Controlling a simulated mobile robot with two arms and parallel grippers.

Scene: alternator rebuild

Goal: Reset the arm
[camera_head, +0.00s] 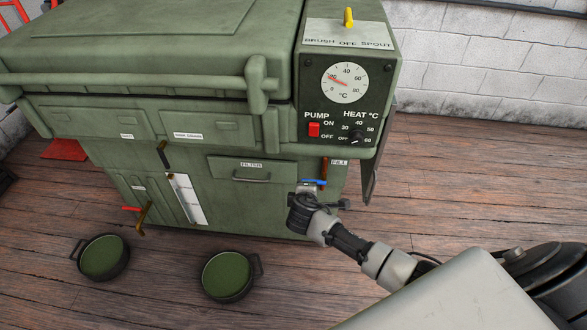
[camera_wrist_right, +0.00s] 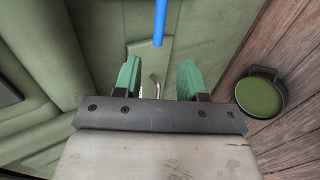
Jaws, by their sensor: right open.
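My right arm comes in from the right in the head view. Its gripper (camera_head: 314,200) is in front of the lower right of the green machine (camera_head: 200,70), just below a blue lever (camera_head: 314,182) by the FILL label. In the right wrist view the gripper (camera_wrist_right: 159,72) has its two teal fingers spread, with nothing held between them. The blue lever (camera_wrist_right: 161,22) shows at the top, in front of the fingers and apart from them. My left gripper is in neither view.
A control panel (camera_head: 345,95) with a dial and red pump switch is above the arm. Two dark pans of green liquid, a left one (camera_head: 103,257) and a right one (camera_head: 228,274), stand on the wooden floor. One pan (camera_wrist_right: 261,96) shows in the wrist view. Floor to the right is clear.

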